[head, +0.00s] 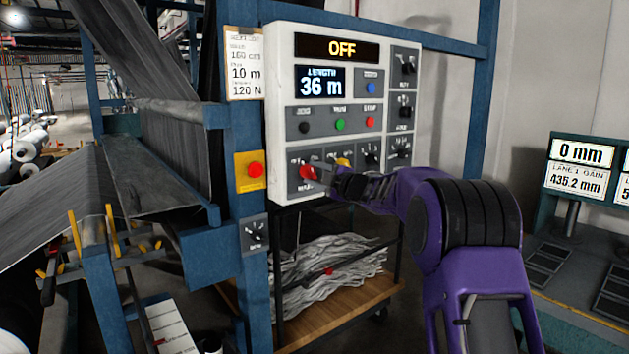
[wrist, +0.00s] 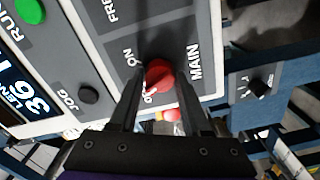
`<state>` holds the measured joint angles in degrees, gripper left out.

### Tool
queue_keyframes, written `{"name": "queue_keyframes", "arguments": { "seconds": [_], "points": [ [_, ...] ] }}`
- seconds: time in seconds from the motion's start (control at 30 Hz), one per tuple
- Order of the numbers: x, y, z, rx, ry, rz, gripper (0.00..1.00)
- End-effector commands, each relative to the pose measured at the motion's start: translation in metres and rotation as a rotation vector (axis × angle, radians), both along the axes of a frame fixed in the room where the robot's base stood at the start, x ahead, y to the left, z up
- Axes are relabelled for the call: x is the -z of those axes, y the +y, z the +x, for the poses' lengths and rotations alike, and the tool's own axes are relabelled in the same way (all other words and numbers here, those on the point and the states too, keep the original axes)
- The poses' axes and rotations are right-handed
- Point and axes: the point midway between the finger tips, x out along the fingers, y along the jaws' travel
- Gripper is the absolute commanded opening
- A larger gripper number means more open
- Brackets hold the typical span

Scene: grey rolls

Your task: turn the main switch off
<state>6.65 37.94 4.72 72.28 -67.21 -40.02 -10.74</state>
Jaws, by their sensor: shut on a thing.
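The main switch (head: 308,173) is a red rotary knob at the lower left of the pale control panel (head: 283,105). In the wrist view the red knob (wrist: 159,75) sits between the fingertips, beside the labels "ON" and "MAIN"; another label is partly covered. My gripper (head: 328,177) reaches in from the right and is shut on the knob. In the wrist view its two dark fingers (wrist: 157,92) flank the knob. The panel's top display (head: 342,48) reads "OFF" in yellow letters. The knob's exact pointing direction is hard to tell.
A length display (head: 320,82) reads 36 m. Black, green and red buttons (head: 338,125) sit above the switch, and other knobs (head: 371,154) sit to its right. A red button on a yellow box (head: 255,170) is on the blue post at left. A cart (head: 345,305) stands below.

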Motion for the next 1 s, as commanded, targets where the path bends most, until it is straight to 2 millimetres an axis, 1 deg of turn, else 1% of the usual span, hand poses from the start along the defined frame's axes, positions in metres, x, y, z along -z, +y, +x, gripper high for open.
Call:
{"name": "queue_keyframes", "arguments": {
  "seconds": [0.2, 0.5, 0.7, 1.0],
  "points": [
    [0.0006, 0.0001, -0.0001, 0.0, -0.096, -0.146, 0.0],
    [0.0, 0.0, 0.0, -0.001, -0.182, -0.279, 0.0],
    [-0.0002, -0.0004, 0.0, 0.0, -0.209, -0.318, 0.0],
    [-0.0002, -0.0004, 0.0, -0.001, -0.216, -0.33, 0.0]
  ]
}}
